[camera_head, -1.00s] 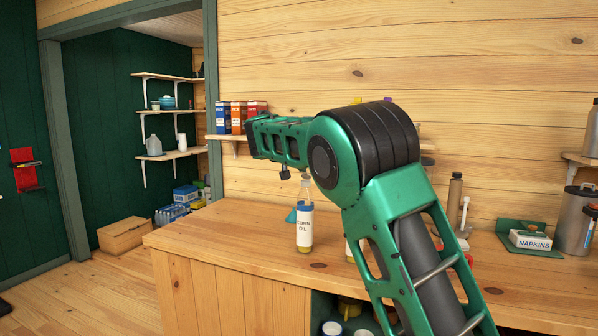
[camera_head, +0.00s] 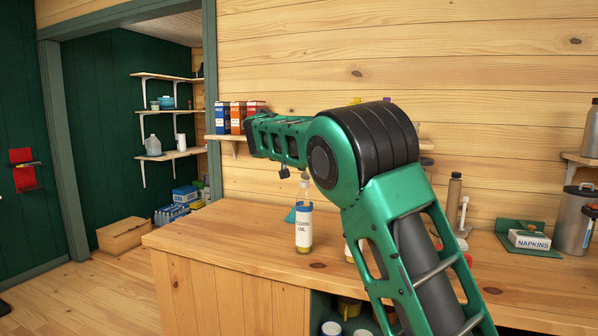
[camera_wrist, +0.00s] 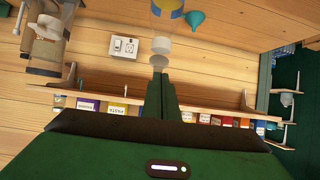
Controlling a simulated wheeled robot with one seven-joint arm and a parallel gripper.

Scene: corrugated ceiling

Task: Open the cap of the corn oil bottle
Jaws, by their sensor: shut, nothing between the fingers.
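The corn oil bottle (camera_head: 303,240) stands upright on the wooden counter (camera_head: 225,232), with a blue-and-white label and yellow oil at its base. Its pale top (camera_head: 305,177) shows just below my forearm. In the wrist view the bottle (camera_wrist: 168,8) is at the top edge, its clear neck pointing down the picture to a small pale cap (camera_wrist: 159,61). My gripper (camera_wrist: 160,74) is shut and empty, its green fingertips right at the cap in that view. I cannot tell whether they touch it.
A teal funnel (camera_head: 290,216) stands behind the bottle; another item is partly hidden by my arm on the right. A wall shelf (camera_head: 230,138) with boxes is behind. A brown bottle (camera_head: 454,188) and a napkin box (camera_head: 529,240) stand farther right. The counter's left end is clear.

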